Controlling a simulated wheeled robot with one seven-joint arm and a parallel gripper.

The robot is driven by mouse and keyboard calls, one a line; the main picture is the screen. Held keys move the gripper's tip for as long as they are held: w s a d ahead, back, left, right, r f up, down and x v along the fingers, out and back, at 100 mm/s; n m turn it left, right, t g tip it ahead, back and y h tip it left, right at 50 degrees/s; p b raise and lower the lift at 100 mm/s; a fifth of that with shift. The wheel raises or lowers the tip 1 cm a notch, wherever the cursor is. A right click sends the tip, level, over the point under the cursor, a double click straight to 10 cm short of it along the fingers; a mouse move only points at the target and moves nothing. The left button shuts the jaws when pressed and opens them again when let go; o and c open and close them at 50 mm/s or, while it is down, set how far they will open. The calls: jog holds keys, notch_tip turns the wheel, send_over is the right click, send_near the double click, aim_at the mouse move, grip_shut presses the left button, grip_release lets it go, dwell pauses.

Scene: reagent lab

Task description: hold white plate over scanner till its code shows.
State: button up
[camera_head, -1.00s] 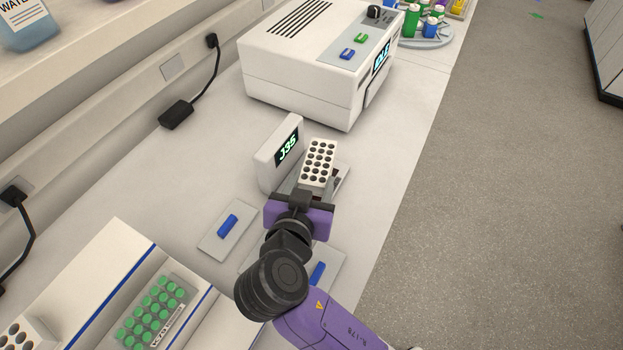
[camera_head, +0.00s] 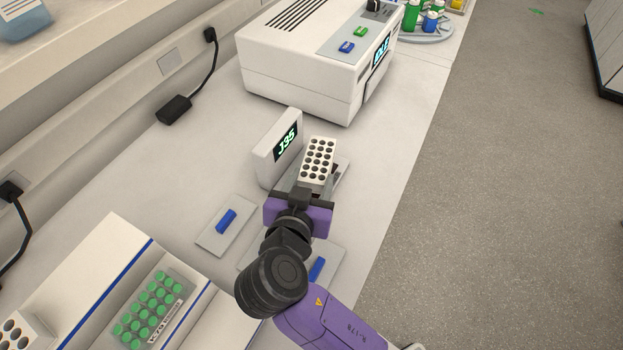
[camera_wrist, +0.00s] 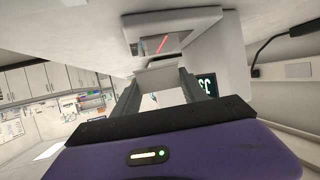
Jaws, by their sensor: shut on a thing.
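The white plate (camera_head: 317,161) has rows of dark round wells and sits at the end of my gripper (camera_head: 301,193). My gripper is shut on the plate and holds it over the scanner base (camera_head: 341,171). The scanner's upright white housing (camera_head: 268,151) stands just left of the plate, and its screen (camera_head: 287,144) reads J35 in green. In the wrist view, my gripper's fingers (camera_wrist: 168,90) reach forward to the plate (camera_wrist: 163,74). The scanner window (camera_wrist: 163,44) with a red line shows beyond it. Part of the lit screen (camera_wrist: 207,86) is at right.
A white machine (camera_head: 313,55) with a lit display stands behind the scanner. A flat plate with a blue handle (camera_head: 226,222) lies at left, another (camera_head: 317,268) beside my arm. A rack of green-capped tubes (camera_head: 152,308) is at front left. The bench's right edge is close.

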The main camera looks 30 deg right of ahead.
jog(key=shift+r, duration=0.1)
dwell(0.4)
jog(key=shift+r+p, duration=2.65)
jog(key=shift+r, duration=0.8)
jog(key=shift+f, duration=0.15)
